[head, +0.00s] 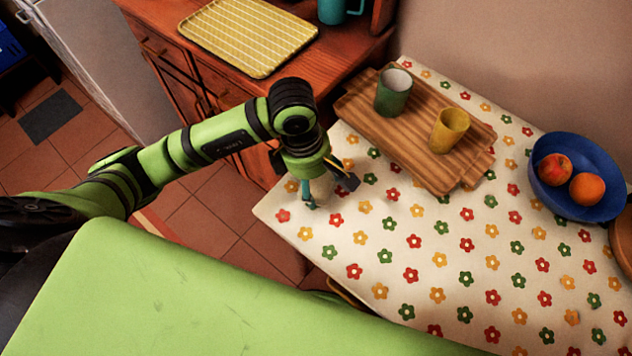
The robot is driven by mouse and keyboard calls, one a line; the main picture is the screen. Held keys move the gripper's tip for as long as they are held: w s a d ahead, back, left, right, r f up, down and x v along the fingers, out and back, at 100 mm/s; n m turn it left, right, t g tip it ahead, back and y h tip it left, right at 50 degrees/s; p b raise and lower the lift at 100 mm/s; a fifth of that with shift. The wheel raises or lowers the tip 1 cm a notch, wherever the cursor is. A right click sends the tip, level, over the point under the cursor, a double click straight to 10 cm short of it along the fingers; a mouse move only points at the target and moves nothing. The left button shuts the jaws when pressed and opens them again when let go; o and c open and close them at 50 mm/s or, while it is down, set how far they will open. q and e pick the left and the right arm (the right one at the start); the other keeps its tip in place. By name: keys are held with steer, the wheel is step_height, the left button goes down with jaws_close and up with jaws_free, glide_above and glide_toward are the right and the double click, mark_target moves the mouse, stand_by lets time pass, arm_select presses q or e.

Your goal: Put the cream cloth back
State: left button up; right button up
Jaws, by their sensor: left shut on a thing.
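The cream cloth (400,268) has red, green and yellow flowers and covers the table, reaching its left corner and front edge. My left gripper (308,201) points down at the cloth near its left corner. It is shut, with its tips at the cloth's surface; the pinched part is too small to make out. The cloth around it looks mostly flat. My right gripper is not in view.
On the cloth stand a wooden tray (360,128) with a green cup (392,97) and a yellow cup (449,133), and a blue bowl (551,200) with fruit. A wooden counter holds a yellow striped tray (247,36) and a teal mug (332,11).

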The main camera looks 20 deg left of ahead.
arm_select(q)
step_height(320, 180, down, 2)
steer(key=shift+f, duration=0.35)
steer(key=o, duration=1.2)
steer(key=shift+r, duration=0.1)
steer(key=shift+r, duration=0.3)
steer(key=r, duration=0.3)
steer(key=a+r, duration=0.1)
steer(key=r, duration=0.3)
steer(key=r+b, duration=0.1)
steer(key=r, duration=0.3)
steer(key=shift+s+a+r, duration=0.1)
steer(key=shift+s+a, duration=0.1)
steer(key=shift+a, duration=0.15)
